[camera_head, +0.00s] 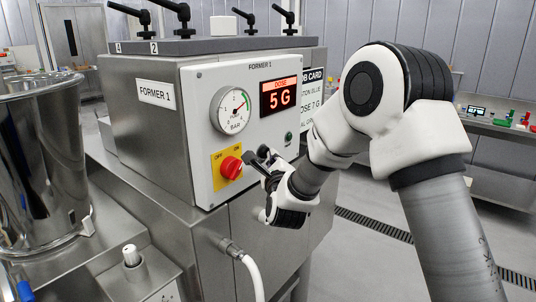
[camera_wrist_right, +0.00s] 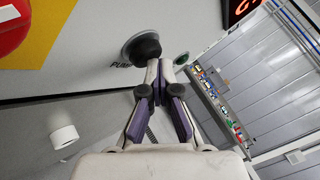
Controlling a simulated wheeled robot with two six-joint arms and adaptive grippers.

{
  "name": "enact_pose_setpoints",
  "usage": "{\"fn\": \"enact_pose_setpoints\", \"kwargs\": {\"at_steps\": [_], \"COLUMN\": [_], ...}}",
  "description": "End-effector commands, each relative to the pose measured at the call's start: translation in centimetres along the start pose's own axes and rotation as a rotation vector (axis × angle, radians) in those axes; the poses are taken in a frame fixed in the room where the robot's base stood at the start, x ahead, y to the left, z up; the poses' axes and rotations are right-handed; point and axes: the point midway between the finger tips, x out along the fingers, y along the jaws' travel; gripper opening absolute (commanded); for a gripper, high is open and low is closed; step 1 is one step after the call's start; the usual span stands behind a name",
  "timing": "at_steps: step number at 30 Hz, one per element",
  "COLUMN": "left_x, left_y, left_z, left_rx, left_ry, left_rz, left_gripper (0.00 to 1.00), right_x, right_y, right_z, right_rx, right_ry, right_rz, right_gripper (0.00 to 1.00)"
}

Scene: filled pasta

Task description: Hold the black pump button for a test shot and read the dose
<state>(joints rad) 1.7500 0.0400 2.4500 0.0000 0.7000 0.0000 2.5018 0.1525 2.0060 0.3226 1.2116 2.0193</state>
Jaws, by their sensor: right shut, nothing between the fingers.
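The black pump button (camera_wrist_right: 147,47) sits on the light panel beside the word PUMP in the right wrist view. My right gripper (camera_wrist_right: 157,66) is shut and empty, with its fingertips at the lower edge of the button; I cannot tell whether they touch or press it. In the head view, the right gripper (camera_head: 258,162) is at the panel, right of the red switch, and the button is hard to tell from the dark fingers. The dose display (camera_head: 281,96) reads 5 G in red. My left gripper is not in view.
The red rotary switch (camera_head: 231,167) sits on a yellow ON/OFF plate. A bar gauge (camera_head: 232,111) is above it, and a green lamp (camera_head: 289,138) is below the display. A job card (camera_head: 313,110) hangs at the right, partly hidden by my arm. A steel vessel (camera_head: 40,165) stands left.

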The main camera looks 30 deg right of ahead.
Motion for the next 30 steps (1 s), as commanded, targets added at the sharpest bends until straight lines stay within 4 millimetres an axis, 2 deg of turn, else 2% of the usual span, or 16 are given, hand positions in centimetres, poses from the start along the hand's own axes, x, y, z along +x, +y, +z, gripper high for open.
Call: {"fn": "enact_pose_setpoints", "kwargs": {"at_steps": [12, 24, 30], "left_x": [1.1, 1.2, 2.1], "left_y": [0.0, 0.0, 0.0], "left_z": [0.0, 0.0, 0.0], "left_rx": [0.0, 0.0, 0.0], "left_ry": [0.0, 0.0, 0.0], "left_rz": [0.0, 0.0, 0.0], "left_gripper": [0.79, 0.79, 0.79], "right_x": [-0.9, -1.3, -2.5], "right_y": [-0.6, -0.9, -1.7], "right_z": [-0.8, -1.0, -2.0], "right_rx": [0.0, 0.0, 0.001], "right_ry": [0.0, 0.001, 0.0], "right_rz": [0.0, 0.0, -0.001], "right_gripper": [0.0, 0.0, 0.0]}}
